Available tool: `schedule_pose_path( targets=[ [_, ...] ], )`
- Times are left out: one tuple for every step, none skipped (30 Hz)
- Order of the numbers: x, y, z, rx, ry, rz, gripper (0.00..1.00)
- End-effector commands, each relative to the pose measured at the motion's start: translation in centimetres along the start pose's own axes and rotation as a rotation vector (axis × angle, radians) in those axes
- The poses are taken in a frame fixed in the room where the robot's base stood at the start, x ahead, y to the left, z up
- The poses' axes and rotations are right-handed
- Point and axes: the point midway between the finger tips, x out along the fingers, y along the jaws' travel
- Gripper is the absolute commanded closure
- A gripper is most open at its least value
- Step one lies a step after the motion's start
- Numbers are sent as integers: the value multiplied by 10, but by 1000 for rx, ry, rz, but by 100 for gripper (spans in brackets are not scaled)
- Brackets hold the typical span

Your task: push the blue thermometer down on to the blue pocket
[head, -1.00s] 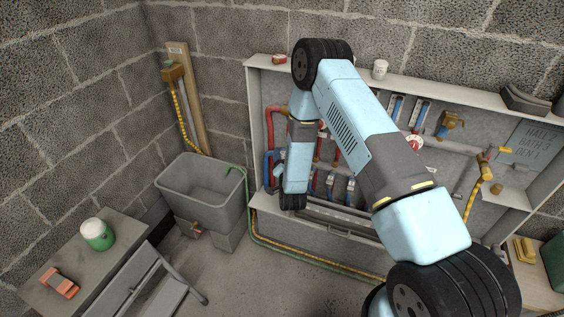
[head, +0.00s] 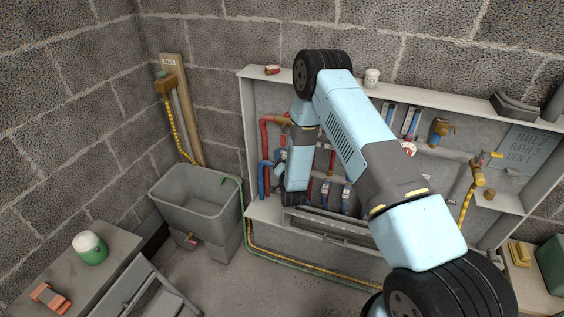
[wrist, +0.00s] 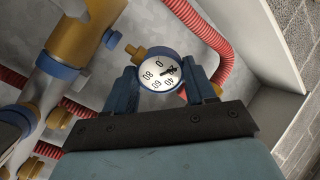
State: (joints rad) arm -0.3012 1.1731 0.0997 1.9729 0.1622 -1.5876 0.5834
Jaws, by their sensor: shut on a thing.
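The blue thermometer (wrist: 160,72) has a round white dial with numbers and a blue rim. In the wrist view my gripper (wrist: 163,83) is shut on it, with one finger on each side. Its brass stem (wrist: 135,52) points up and left. The stem's end is close to a blue ring (wrist: 112,40) on the side of a thick brass fitting, which looks like the blue pocket. I cannot tell whether the stem is inside the ring or only beside it. In the head view my arm hides most of the gripper and the thermometer.
Red ribbed conduit (wrist: 212,40) curves close behind and right of the dial. A brass fitting with a blue collar (wrist: 58,66) stands left. The wall cabinet (head: 248,110) has a raised rim and shelves. A grey sink (head: 195,200) stands left of it.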

Motion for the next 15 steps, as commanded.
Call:
schedule_pose_path(
  targets=[
    [3, 2, -1, 0, 1, 0, 74],
    [5, 2, -2, 0, 1, 0, 74],
    [7, 4, -2, 0, 2, -1, 74],
    [9, 4, -3, 0, 2, -1, 74],
    [10, 5, -3, 0, 2, 0, 74],
    [12, 7, -4, 0, 1, 0, 74],
    [14, 8, -4, 0, 1, 1, 74],
    [15, 8, -5, 0, 1, 1, 74],
    [17, 10, -5, 0, 1, 1, 74],
    [18, 10, -6, 0, 1, 1, 74],
    [20, 11, -6, 0, 2, 1, 74],
    [21, 12, -7, 0, 2, 1, 74],
    [22, 12, -7, 0, 2, 1, 74],
    [23, 12, -7, 0, 2, 1, 74],
    [24, 13, -8, 0, 2, 1, 74]
  ],
)
